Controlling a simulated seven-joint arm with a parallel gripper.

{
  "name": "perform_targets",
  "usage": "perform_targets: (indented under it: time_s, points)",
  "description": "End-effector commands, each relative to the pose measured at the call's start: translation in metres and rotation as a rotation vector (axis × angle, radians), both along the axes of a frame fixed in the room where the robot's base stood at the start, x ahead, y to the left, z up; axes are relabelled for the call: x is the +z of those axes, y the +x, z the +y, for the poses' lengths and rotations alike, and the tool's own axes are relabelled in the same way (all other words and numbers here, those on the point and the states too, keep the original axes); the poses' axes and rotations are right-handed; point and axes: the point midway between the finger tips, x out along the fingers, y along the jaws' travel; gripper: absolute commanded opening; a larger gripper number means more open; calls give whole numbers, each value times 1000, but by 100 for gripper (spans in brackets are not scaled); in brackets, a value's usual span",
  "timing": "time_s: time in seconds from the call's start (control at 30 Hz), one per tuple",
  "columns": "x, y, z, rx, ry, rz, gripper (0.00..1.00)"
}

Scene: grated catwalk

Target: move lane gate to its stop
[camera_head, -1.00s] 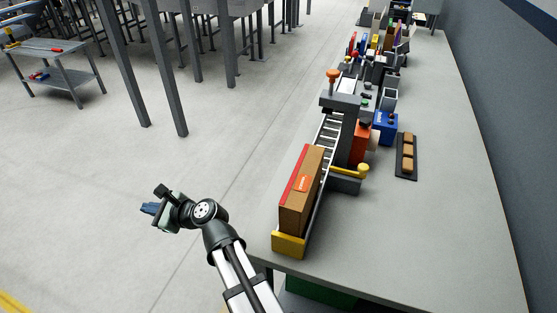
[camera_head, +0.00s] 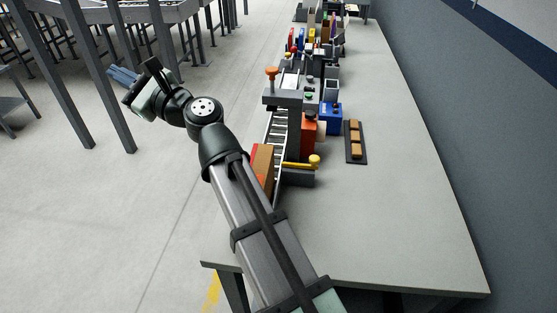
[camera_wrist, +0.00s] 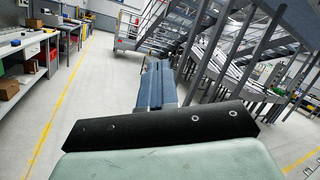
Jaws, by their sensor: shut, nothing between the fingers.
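A roller lane (camera_head: 277,130) runs along the left side of the bench in the head view. A yellow bar with a round knob (camera_head: 314,160) reaches across a grey block beside the lane; it looks like the lane gate, but I cannot be sure. My gripper (camera_head: 122,76) is out over the floor, left of the bench and well apart from the lane. Its blue fingers, also in the wrist view (camera_wrist: 153,85), are shut and empty.
The grey bench (camera_head: 390,220) has free room at its near right. A grey post with an orange knob (camera_head: 271,72), a blue box (camera_head: 331,118) and a dark tray (camera_head: 347,145) stand near the lane. Dark steel posts (camera_head: 115,105) rise behind my gripper.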

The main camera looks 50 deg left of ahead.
Motion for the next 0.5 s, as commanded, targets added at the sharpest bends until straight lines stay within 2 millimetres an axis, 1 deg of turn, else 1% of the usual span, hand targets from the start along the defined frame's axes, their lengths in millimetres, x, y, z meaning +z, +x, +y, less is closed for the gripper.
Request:
perform_targets:
  time_s: [0.03,0.17,0.2,0.27,0.3,0.37,0.5]
  points:
    - [-6,19,-5,-21,6,-28,0]
    - [-26,66,-16,-65,21,-123,0]
    - [-34,81,-20,-79,24,-155,0]
    - [-45,104,-28,-99,28,-204,0]
    - [-53,119,-33,-109,31,-237,0]
    - [-64,141,-42,-128,33,-285,0]
    - [-90,190,-66,-165,39,-398,0]
